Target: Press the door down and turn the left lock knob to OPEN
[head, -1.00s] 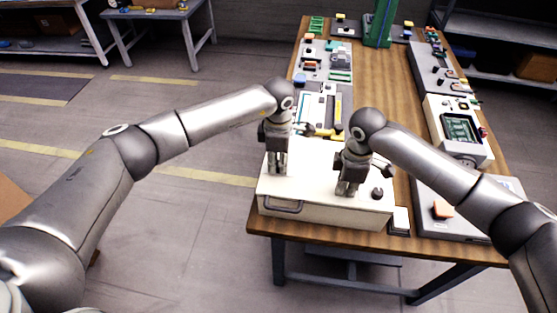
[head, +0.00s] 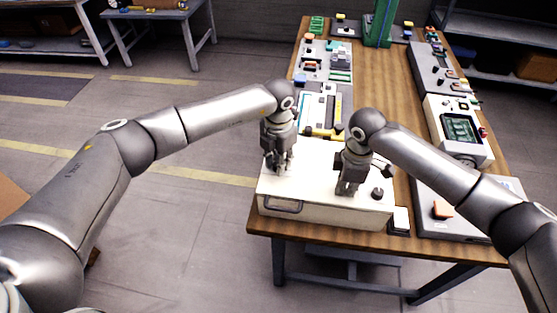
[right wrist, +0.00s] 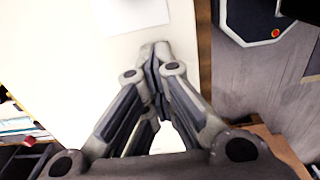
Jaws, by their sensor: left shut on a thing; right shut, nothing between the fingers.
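The cream box (head: 335,224) stands at the near end of the wooden table, with its flat door (head: 312,188) on top and a grey handle (head: 283,206) on its front. My left gripper (head: 279,170) points down at the top's left side, shut on the left lock knob, which its fingers hide. My right gripper (head: 347,190) is shut and empty, its fingertips down at the door; the right wrist view shows the closed tips (right wrist: 157,58) against the pale surface. Whether they press on it is hard to tell. A dark right knob (head: 377,193) sits uncovered on the top's right.
A white block (head: 400,219) stands just right of the box. A grey panel with an orange part (head: 442,210) and a device with a green screen (head: 462,129) line the table's right side. Several tool boards (head: 327,62) lie behind the box. Bare wood runs down the middle.

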